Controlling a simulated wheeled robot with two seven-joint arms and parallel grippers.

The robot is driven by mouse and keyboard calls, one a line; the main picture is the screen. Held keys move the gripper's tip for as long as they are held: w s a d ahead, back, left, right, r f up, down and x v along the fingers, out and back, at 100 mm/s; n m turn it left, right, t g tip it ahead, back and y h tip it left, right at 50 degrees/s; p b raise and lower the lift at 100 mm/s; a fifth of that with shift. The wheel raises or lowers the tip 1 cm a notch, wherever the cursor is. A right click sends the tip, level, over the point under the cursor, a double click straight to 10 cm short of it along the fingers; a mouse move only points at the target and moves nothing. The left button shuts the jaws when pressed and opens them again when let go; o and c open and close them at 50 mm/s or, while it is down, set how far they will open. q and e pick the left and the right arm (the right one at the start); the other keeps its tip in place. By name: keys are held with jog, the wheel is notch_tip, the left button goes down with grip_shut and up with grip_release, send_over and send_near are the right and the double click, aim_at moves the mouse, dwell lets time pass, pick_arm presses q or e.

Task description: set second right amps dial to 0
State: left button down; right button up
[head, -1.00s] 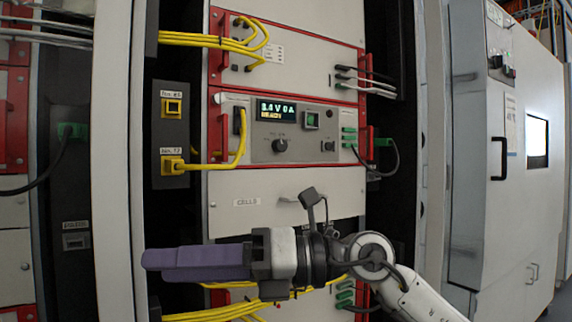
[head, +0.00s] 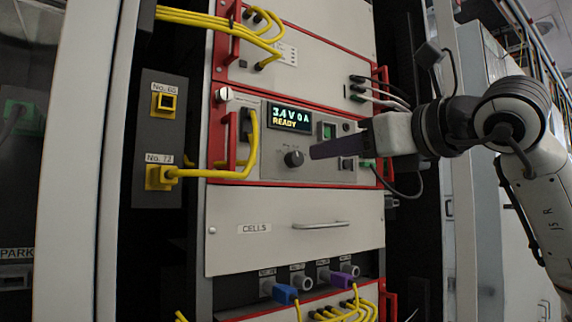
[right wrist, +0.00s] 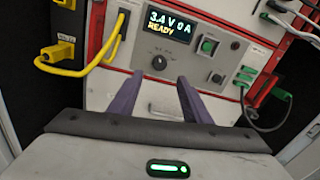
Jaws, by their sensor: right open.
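A round dark dial (head: 294,158) sits on the grey control panel (head: 270,170), below a display (head: 290,118) that reads "3.4 V 0 A" and "READY". The dial also shows in the right wrist view (right wrist: 160,62); the small label above it is unreadable. My right gripper (head: 312,152) comes in from the right with purple fingers pointing at the dial. In the right wrist view the fingers (right wrist: 160,77) are apart and empty, with the dial ahead between their tips. I cannot tell whether they touch it. My left gripper is not in view.
A green-lit switch (head: 328,131) is right of the display. Yellow cables (head: 254,145) and a red handle (head: 226,140) lie left of the panel. A "CELLS" drawer (head: 270,245) with a bar handle is below. Blue and purple plugs (head: 285,294) sit lower down.

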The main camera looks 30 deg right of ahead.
aim_at(298, 158)
jog(key=w, duration=0.8)
jog(key=shift+w+a+p, duration=0.1)
jog(key=shift+w+p, duration=0.2)
jog(key=shift+p, duration=0.1)
jog(key=shift+w, duration=0.65)
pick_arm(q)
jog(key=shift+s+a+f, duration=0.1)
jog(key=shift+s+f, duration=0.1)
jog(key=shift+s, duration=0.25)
pick_arm(e)
jog(key=c, duration=1)
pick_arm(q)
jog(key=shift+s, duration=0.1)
pick_arm(e)
jog(key=shift+c, duration=0.2)
